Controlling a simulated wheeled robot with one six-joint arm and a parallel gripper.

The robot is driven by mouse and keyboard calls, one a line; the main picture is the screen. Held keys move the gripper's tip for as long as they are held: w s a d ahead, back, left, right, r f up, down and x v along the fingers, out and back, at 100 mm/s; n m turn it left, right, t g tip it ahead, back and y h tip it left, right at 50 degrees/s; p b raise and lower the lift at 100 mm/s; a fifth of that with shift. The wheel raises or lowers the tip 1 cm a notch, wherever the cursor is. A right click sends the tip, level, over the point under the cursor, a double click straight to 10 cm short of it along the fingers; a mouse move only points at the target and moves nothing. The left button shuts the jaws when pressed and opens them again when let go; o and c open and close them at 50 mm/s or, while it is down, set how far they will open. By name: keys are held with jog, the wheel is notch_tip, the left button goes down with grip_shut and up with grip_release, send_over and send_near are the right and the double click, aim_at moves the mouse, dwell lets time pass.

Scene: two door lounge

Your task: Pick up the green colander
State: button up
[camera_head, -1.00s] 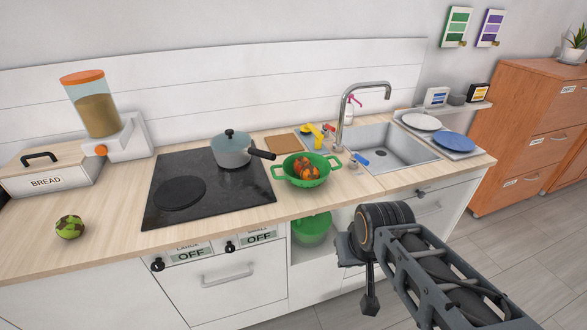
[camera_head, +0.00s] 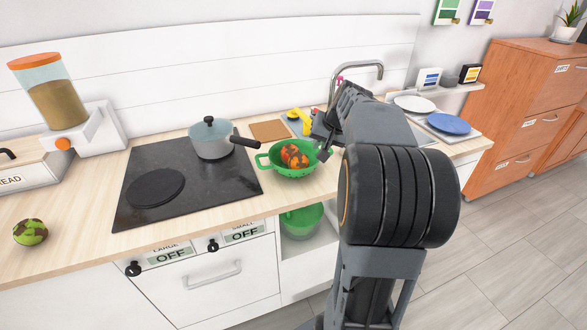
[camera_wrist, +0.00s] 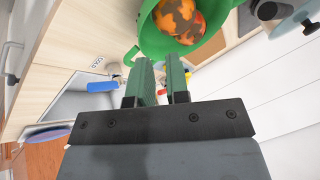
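The green colander (camera_head: 287,170) stands on the wooden counter to the right of the hob. It holds orange and dark mottled round items (camera_head: 294,155). In the wrist view the colander (camera_wrist: 155,42) fills the top middle, and one loop handle sticks out at its lower left. My gripper (camera_head: 323,143) is beside the colander's right side in the head view, where my arm partly hides it. In the wrist view my gripper (camera_wrist: 161,75) shows two green-padded fingers with a narrow empty gap, pointing toward the colander. I cannot tell whether they touch it.
A grey pot (camera_head: 210,140) stands on the black hob (camera_head: 178,192), its handle pointing toward the colander. A cutting board (camera_head: 270,130) and a yellow item (camera_head: 300,120) lie behind. Another green vessel (camera_head: 302,220) sits below the counter.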

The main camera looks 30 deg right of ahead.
jog(key=shift+m+t, duration=0.3)
jog(key=shift+m, duration=0.2)
jog(key=shift+w+d+f, duration=0.7)
jog(key=shift+w+f, duration=0.65)
jog(key=shift+f, duration=0.7)
jog(key=shift+w+d+f, duration=0.75)
jog(key=shift+w+f, duration=0.55)
jog(key=shift+f, duration=0.75)
jog(key=shift+w+d+f, duration=0.7)
jog(key=shift+w+f, duration=0.65)
jog(key=shift+f, duration=0.7)
jog(key=shift+c, duration=0.3)
grip_shut()
jog(key=shift+r, duration=0.1)
